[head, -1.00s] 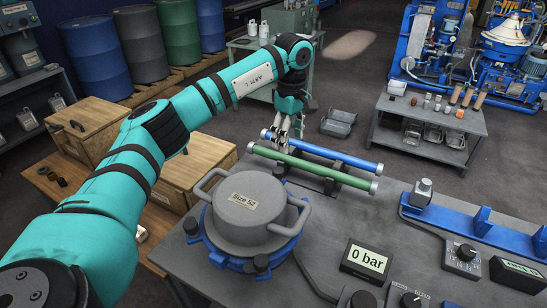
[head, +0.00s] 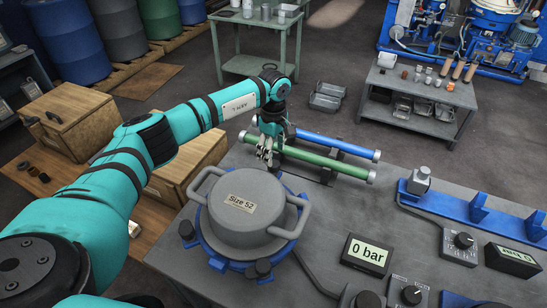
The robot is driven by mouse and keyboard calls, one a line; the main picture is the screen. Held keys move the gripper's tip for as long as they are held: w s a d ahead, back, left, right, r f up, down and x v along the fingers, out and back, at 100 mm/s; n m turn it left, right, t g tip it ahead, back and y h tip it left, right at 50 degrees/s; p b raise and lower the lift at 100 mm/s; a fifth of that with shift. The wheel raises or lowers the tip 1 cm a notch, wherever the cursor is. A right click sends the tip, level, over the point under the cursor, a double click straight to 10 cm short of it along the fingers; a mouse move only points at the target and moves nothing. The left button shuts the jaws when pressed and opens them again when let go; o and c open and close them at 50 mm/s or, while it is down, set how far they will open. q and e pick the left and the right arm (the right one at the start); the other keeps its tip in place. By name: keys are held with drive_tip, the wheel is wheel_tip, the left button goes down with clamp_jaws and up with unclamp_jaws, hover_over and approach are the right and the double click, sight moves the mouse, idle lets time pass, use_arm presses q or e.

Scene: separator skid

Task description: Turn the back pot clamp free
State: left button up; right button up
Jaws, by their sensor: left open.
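The grey pot lid (head: 243,208), labelled "Size 52", has two side handles and sits on a blue ring (head: 228,262). Dark clamp knobs stand around the ring, one at the left (head: 186,230) and one at the front (head: 263,268). The back pot clamp (head: 275,170) is small and partly hidden at the far side of the lid, just below my left gripper. My left gripper (head: 267,158) is open and points down above the back edge of the pot. I cannot tell whether its fingers touch the clamp. My right gripper is out of view.
A green bar (head: 325,163) and a blue bar (head: 340,147) lie on a stand right behind the gripper. A "0 bar" display (head: 366,255) and a dial box (head: 409,291) stand right of the pot. The bench top (head: 350,210) between is clear.

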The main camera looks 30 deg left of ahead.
sight(274, 163)
use_arm(q)
wheel_tip(274, 163, down, 4)
drive_tip(key=shift+d+r+p, duration=0.1)
drive_tip(key=shift+d+p, duration=0.05)
drive_tip(key=shift+p, duration=0.25)
drive_tip(key=shift+f, duration=0.55)
drive_tip(key=c, duration=1.1)
drive_tip(key=shift+c, duration=0.2)
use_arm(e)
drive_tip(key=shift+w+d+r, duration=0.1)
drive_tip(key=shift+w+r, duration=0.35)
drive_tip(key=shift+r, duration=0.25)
